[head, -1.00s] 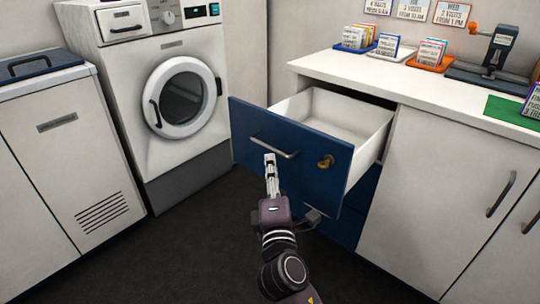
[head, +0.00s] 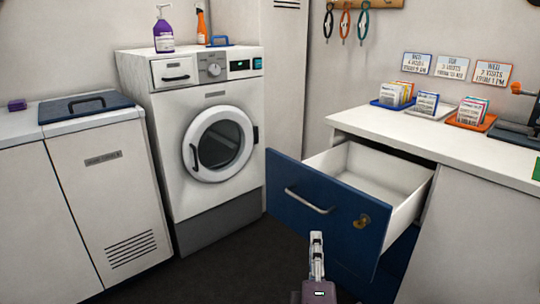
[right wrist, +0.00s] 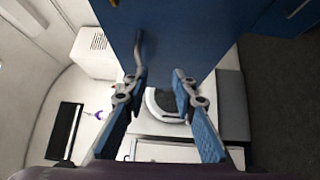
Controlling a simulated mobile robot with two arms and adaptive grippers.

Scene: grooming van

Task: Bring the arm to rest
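My right gripper (head: 316,240) shows at the bottom of the head view, in front of the blue drawer front (head: 330,215). In the right wrist view its two blue-padded fingers (right wrist: 159,82) are apart with nothing between them. The drawer (head: 372,172) is pulled out and looks empty inside. Its bar handle (head: 308,201) lies left of the gripper in the head view. In the right wrist view the handle (right wrist: 138,48) shows just beyond the left finger; I cannot tell how large the gap is. My left gripper is not in view.
A white washing machine (head: 185,130) stands left of the drawer, with a purple pump bottle (head: 163,32) on top. The counter (head: 400,130) above the drawer holds card trays (head: 469,122). Dark floor (head: 235,270) lies clear between the cabinets.

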